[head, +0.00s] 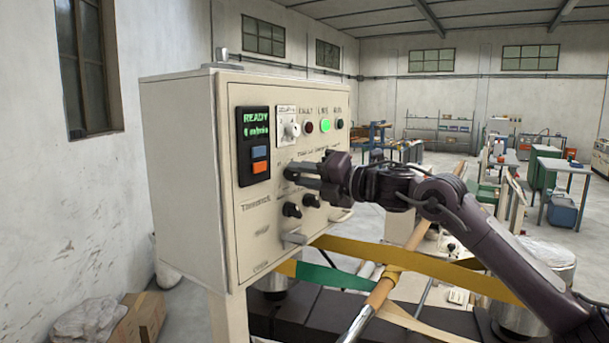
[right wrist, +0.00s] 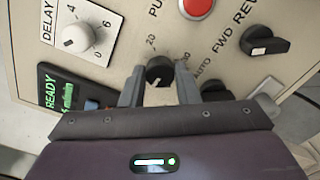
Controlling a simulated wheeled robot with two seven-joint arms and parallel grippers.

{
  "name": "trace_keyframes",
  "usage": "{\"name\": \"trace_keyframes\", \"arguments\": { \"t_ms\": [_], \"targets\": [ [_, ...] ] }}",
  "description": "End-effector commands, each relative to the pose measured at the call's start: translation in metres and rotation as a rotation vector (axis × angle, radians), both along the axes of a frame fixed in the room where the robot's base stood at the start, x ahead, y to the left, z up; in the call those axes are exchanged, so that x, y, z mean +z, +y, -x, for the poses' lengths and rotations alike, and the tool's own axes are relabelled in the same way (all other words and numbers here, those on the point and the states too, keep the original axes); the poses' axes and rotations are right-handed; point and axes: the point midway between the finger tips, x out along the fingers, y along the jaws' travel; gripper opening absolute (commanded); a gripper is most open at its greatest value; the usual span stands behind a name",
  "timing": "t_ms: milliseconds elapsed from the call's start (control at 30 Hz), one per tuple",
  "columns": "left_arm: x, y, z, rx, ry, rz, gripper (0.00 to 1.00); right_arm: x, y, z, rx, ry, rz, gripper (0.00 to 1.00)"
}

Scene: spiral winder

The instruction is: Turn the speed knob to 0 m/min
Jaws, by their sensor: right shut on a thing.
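The speed knob (right wrist: 159,70) is a small black round knob on the cream control panel (right wrist: 125,20), with a "20" mark beside it in the right wrist view. My right gripper (right wrist: 160,80) has one finger on each side of it and is shut on it. In the head view the right gripper (head: 290,174) reaches the panel from the right and hides the knob. The display (head: 253,145) reads READY with a m/min value below; its digit is too blurred to be sure of. My left gripper is not in view.
A DELAY knob (right wrist: 77,38), a red button (right wrist: 198,7) and a black FWD/REV switch (right wrist: 265,42) sit around the knob. Two black knobs, one at the lower left (head: 291,210), are below the gripper. Yellow and green straps (head: 335,280) cross below the panel.

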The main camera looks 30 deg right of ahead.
Motion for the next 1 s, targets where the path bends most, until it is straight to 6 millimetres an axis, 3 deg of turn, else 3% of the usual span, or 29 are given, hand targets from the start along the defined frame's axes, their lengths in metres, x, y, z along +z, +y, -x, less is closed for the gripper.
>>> {"name": "trace_keyframes", "arguments": {
  "t_ms": [600, 1000],
  "targets": [
    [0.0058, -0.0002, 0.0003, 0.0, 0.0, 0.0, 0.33, -0.0008, 0.0015, 0.0002, 0.003, -0.217, 0.535, 0.06],
    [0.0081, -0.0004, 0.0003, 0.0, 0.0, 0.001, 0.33, -0.0006, 0.0016, 0.0003, 0.002, -0.317, 0.775, 0.06]
  ]
}}
